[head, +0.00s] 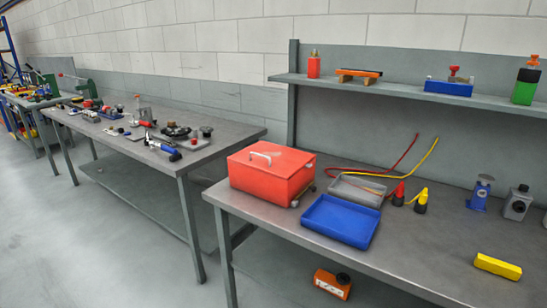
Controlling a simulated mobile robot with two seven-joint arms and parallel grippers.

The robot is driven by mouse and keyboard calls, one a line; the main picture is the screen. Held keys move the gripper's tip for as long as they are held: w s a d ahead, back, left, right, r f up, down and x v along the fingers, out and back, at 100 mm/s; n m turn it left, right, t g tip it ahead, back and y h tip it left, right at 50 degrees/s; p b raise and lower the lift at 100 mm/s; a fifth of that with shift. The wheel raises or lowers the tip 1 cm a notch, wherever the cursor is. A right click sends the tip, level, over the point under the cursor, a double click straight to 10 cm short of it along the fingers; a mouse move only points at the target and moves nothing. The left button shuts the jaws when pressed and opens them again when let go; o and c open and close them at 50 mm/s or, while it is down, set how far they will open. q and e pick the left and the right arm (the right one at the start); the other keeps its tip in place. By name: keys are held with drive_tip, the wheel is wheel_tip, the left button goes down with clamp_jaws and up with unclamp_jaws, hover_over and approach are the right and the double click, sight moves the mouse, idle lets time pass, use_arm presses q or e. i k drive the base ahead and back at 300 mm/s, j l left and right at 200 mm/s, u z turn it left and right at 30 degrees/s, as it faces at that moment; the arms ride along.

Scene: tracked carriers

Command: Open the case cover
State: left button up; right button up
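A red-orange case (268,185) stands on the near left corner of the grey workbench. Its cover (285,163) lies flat on top and looks shut. A pale handle (264,156) is fixed on the cover. A small metal fitting shows low at the case's right front corner. The inside of the case is hidden. Neither of my grippers is in view.
A blue tray (341,221) and a grey tray (356,190) sit right of the case, near red and yellow cables (408,169). A yellow block (498,266) lies farther right. A shelf (400,94) runs behind.

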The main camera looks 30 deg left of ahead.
sight(276, 160)
drive_tip(key=i+j, duration=0.1)
drive_tip(key=j, duration=0.55)
drive_tip(key=i+j, duration=0.1)
drive_tip(key=j, duration=1.25)
drive_tip(key=i, duration=0.05)
